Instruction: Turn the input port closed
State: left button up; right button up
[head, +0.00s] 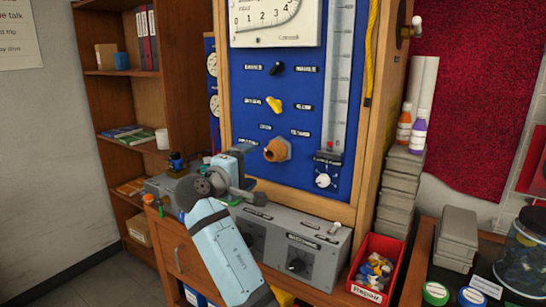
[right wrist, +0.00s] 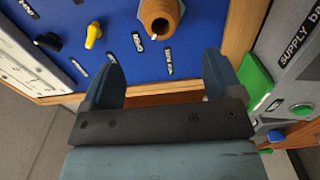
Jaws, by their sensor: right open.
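The blue regulator panel (head: 320,105) carries a black knob (head: 277,68), a yellow lever (head: 274,104) and a brown round port fitting (head: 276,150). Their labels are too small to read surely, so I cannot tell which one is the input port. My right gripper (head: 240,150) is just left of the brown fitting in the head view. In the right wrist view its two fingers (right wrist: 161,66) are apart and empty, and the brown fitting (right wrist: 160,16) lies beyond the tips, not between them. The yellow lever (right wrist: 92,36) is further left there. My left gripper is not in view.
A grey supply box (head: 310,243) with knobs stands below the panel. A red bin (head: 351,277) of small parts, grey stacked boxes (head: 402,190) and bottles (head: 417,135) are at the right. A wooden shelf (head: 165,95) stands at the left.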

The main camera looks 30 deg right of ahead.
aim_at(269, 155)
jog(key=x, duration=1.1)
jog(key=shift+w+d, duration=0.1)
jog(key=c, duration=0.9)
